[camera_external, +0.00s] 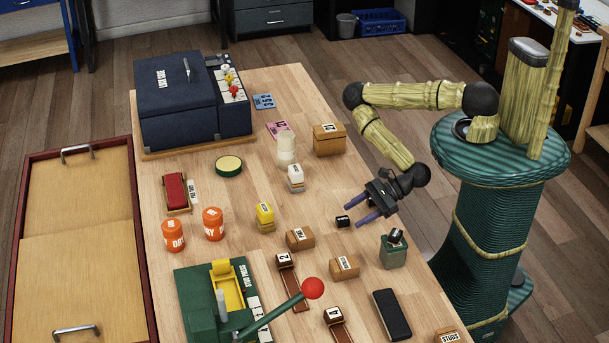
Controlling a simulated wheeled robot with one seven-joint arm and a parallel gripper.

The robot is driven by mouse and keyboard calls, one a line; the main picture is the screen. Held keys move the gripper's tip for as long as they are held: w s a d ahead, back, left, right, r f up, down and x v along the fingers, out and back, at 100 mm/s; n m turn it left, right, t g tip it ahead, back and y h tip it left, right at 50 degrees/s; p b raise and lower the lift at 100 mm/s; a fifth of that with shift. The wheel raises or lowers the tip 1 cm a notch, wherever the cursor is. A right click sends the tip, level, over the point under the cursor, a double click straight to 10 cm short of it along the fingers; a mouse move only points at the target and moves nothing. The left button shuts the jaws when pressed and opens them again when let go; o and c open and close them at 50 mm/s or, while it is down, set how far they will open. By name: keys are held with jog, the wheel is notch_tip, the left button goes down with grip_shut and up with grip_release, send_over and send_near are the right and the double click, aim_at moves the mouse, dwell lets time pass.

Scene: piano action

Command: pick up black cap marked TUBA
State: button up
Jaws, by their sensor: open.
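A small black cap (343,222) with a white label lies on the wooden table, right of the middle. Its lettering is too small to read, so I cannot confirm that it says TUBA. A second black piece with a pale label (395,237) sits on a green box (393,253) to its right. My gripper (352,214) is open, with its two purple fingers pointing left and down. The fingertips are close to the first black cap in the picture. I cannot tell their height above the table or whether they touch it.
Small brown boxes (300,239) and (344,267) stand in front of the cap. A translucent white cylinder (287,148) and a brown box (329,140) stand behind. A green press with a red-knobbed lever (313,288) is front left. Bare tabletop lies left of the cap.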

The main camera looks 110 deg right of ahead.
aim_at(347, 218)
jog(key=m, duration=0.1)
jog(key=m+h, duration=0.1)
jog(key=m, duration=0.1)
jog(key=shift+s+d+f, duration=0.1)
jog(key=shift+s+d, duration=0.2)
jog(key=shift+s, duration=0.05)
jog(key=shift+b+x, duration=0.5)
jog(key=shift+x, duration=2)
jog(key=c, duration=1)
